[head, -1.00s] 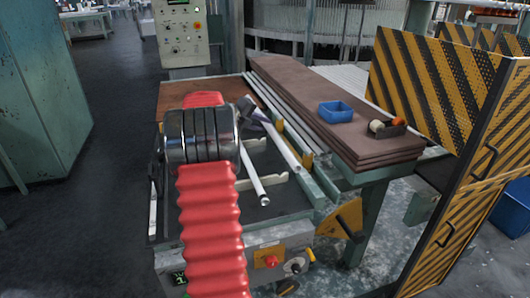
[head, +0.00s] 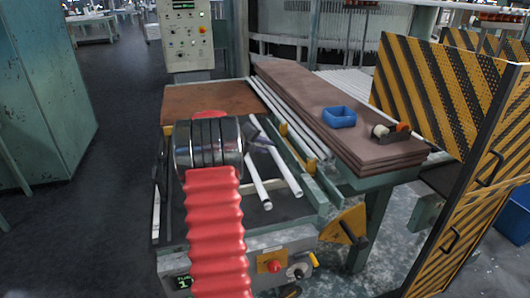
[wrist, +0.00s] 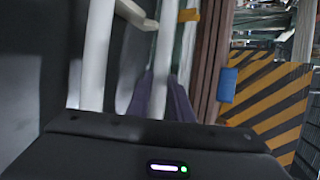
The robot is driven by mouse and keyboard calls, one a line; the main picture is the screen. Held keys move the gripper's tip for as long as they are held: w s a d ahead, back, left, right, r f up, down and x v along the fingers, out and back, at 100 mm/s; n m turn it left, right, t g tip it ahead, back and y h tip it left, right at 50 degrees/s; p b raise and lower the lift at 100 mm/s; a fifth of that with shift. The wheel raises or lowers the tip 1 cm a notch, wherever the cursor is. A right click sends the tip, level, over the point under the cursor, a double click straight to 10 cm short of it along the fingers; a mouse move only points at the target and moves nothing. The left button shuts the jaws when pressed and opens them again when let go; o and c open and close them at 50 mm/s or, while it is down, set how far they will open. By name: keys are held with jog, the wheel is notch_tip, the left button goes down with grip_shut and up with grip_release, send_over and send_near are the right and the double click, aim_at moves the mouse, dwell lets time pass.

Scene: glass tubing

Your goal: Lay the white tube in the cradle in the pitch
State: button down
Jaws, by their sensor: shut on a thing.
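My gripper (wrist: 160,98) is shut on a white tube (wrist: 165,50), seen between its two dark purplish fingers in the wrist view. In the head view the held tube (head: 288,178) slants down to the right over the machine's dark bed, and my gripper (head: 262,140) is partly hidden by my arm. A second white tube (head: 259,190) lies left of it; it also shows in the wrist view (wrist: 97,55). A cream cradle arm (wrist: 136,13) reaches between the two tubes. I cannot tell whether the held tube touches the cradle.
A yellow piece (wrist: 188,15) stands just right of the held tube. A striped guard (head: 435,90) stands beyond. A brown plate (head: 205,98) covers the machine's far end.

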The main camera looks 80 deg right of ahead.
jog(key=shift+f, duration=1)
jog(key=shift+f, duration=0.4)
jog(key=c, duration=1.6)
grip_release()
jog(key=shift+r, duration=0.45)
jog(key=v, duration=1.2)
jog(key=shift+f, duration=0.1)
